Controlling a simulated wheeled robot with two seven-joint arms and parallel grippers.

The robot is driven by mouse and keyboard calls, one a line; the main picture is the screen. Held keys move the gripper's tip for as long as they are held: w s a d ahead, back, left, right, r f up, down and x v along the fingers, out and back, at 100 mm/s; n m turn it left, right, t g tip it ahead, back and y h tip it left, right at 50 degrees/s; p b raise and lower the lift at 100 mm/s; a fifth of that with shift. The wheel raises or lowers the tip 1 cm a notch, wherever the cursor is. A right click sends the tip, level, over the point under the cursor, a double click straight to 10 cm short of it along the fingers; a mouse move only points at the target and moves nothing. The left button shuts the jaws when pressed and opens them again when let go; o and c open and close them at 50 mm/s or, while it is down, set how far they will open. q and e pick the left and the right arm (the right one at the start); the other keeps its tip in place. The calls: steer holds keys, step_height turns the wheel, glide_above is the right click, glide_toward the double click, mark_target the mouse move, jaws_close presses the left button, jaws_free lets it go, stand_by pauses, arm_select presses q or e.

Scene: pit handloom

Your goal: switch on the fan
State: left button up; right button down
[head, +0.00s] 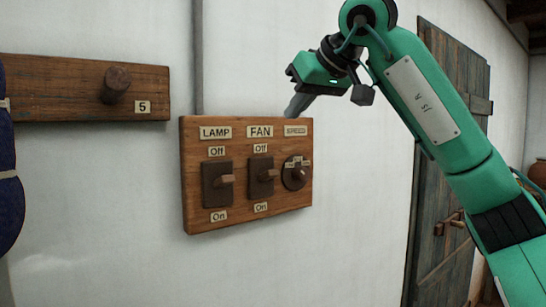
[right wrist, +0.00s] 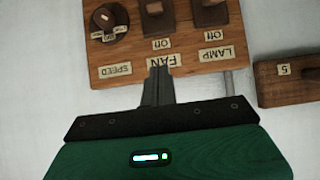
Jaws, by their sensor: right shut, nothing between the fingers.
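A wooden switch board (head: 240,222) is on the white wall, with LAMP, FAN and SPEED labels. The fan switch (head: 261,187) is the middle one, a dark plate with a small wooden lever, "Off" above and "On" below. I cannot tell clearly which way its lever is set. My right gripper (head: 292,112) is shut and empty, its fingers pointing down near the board's upper right edge. The right wrist view is upside down: the fingertips (right wrist: 159,73) partly cover the FAN label, with the fan switch (right wrist: 155,20) beyond them. My left gripper is not in view.
The lamp switch (head: 215,190) is left of the fan switch, and the round speed knob (head: 295,174) is right of it. A wooden peg rail (head: 60,88) marked 5 is further left. A wooden door (head: 440,240) stands at the right. Bare wall lies below the board.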

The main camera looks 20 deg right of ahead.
steer(key=p, duration=0.3)
glide_above(263, 178)
steer(key=d, duration=0.2)
steer(key=f, duration=0.5)
steer(key=shift+s+a+f, duration=0.15)
steer(key=shift+s+f, duration=0.05)
steer(key=shift+f, duration=0.2)
steer(key=f, duration=0.2)
steer(key=f+p, duration=0.1)
steer(key=shift+s, duration=0.25)
steer(key=shift+s+d+f, duration=0.25)
steer(key=shift+s+f, duration=0.15)
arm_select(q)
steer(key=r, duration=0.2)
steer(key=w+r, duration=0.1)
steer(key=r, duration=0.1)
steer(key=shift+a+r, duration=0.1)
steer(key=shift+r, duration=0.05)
arm_select(e)
steer(key=shift+w+a+f, duration=0.1)
steer(key=shift+f, duration=0.15)
